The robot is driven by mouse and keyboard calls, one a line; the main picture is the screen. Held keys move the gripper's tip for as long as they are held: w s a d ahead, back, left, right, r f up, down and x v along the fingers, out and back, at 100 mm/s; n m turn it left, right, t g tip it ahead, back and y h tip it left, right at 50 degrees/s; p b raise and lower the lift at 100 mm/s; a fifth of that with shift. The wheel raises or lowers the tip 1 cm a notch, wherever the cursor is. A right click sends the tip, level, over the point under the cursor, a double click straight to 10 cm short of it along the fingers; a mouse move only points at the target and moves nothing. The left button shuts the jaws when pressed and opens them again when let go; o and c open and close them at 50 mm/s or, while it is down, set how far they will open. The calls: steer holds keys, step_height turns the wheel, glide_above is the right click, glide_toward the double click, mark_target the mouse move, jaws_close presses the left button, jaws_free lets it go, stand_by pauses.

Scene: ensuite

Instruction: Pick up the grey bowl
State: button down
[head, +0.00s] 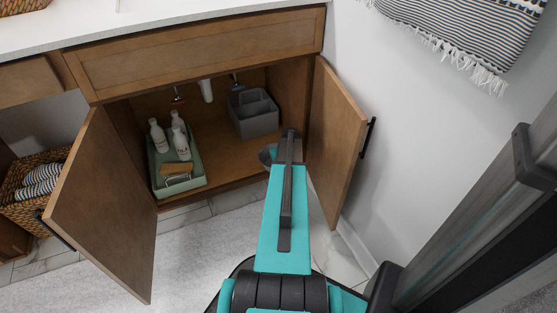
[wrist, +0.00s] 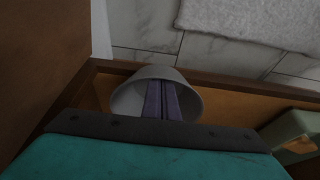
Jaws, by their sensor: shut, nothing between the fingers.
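The grey bowl (wrist: 127,98) is near the front edge of the open cabinet's floor, with its wide mouth towards the wrist camera. In the head view the bowl (head: 266,155) shows just left of my arm, which hides part of it. My gripper (wrist: 162,84) is shut and empty. Its two dark fingers lie side by side across the bowl's mouth in the wrist view, in front of its inner wall. I cannot tell whether they touch the bowl.
Both cabinet doors stand open, the left (head: 105,205) and the right (head: 337,140). A green bin (head: 205,183) with white bottles stands left inside, and a grey caddy (head: 254,124) stands behind. A wicker basket (head: 20,207) is at far left. Rug (head: 190,260) and tiles lie in front.

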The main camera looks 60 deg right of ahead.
stand_by(0.5)
steer(key=shift+w+d+p, duration=0.35)
steer(key=shift+w+d, duration=0.3)
steer(key=shift+w, duration=0.15)
steer(key=shift+w+d+p, duration=0.3)
steer(key=shift+w+d, duration=0.3)
steer(key=shift+w, duration=0.2)
steer(key=shift+p+v, duration=0.35)
steer(key=shift+v, duration=0.7)
steer(key=p+v, duration=0.2)
steer(key=v, duration=0.6)
steer(key=shift+p, duration=0.35)
steer(key=shift+s+a+f, duration=0.1)
